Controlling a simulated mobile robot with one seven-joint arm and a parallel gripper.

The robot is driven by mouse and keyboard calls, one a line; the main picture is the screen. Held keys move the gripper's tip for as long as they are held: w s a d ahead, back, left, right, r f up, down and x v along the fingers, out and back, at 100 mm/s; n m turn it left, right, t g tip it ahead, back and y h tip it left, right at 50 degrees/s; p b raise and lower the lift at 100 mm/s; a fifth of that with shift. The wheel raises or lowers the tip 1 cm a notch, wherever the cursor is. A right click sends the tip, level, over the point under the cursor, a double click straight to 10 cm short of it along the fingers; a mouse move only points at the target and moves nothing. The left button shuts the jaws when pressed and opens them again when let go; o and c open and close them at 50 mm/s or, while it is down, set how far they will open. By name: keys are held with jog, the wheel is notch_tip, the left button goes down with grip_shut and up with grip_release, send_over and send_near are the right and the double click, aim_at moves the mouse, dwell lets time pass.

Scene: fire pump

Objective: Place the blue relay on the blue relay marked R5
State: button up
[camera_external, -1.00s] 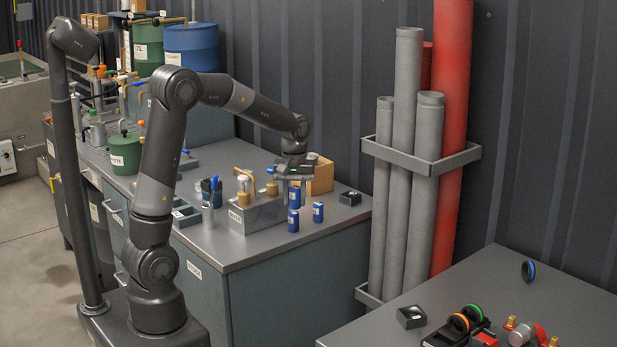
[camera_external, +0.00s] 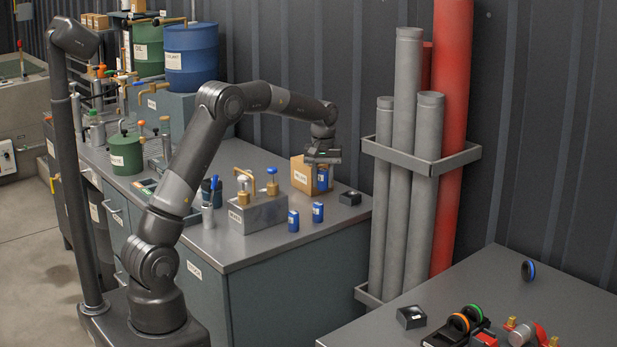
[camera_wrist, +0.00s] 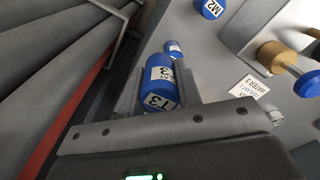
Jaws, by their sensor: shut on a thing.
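My gripper (camera_external: 322,162) is shut on a blue relay (camera_external: 322,178) and holds it above the bench, in front of a cardboard box. In the wrist view the held relay (camera_wrist: 160,84) sits between the fingers, its white label seeming to read T3. Two blue relays stand on the bench: one left (camera_external: 293,221) and one right (camera_external: 318,212). The wrist view shows two others beyond the held one: a near one (camera_wrist: 173,48) and one marked M2 (camera_wrist: 209,9). I cannot read an R5 mark on any relay.
A grey metal block with brass fittings (camera_external: 258,213) stands left of the relays. The cardboard box (camera_external: 303,175) and a small black box (camera_external: 350,198) are close to the gripper. Grey pipes (camera_external: 397,180) in a rack stand right of the bench.

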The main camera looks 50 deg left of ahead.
aim_at(318, 204)
jog(key=a+f, duration=0.1)
jog(key=w+a, duration=0.1)
jog(key=a+f, duration=0.1)
jog(key=a, duration=0.1)
jog(key=shift+w+f, duration=0.25)
jog(key=shift+f, duration=2)
jog(key=shift+d+f, duration=0.1)
jog(key=o, duration=1)
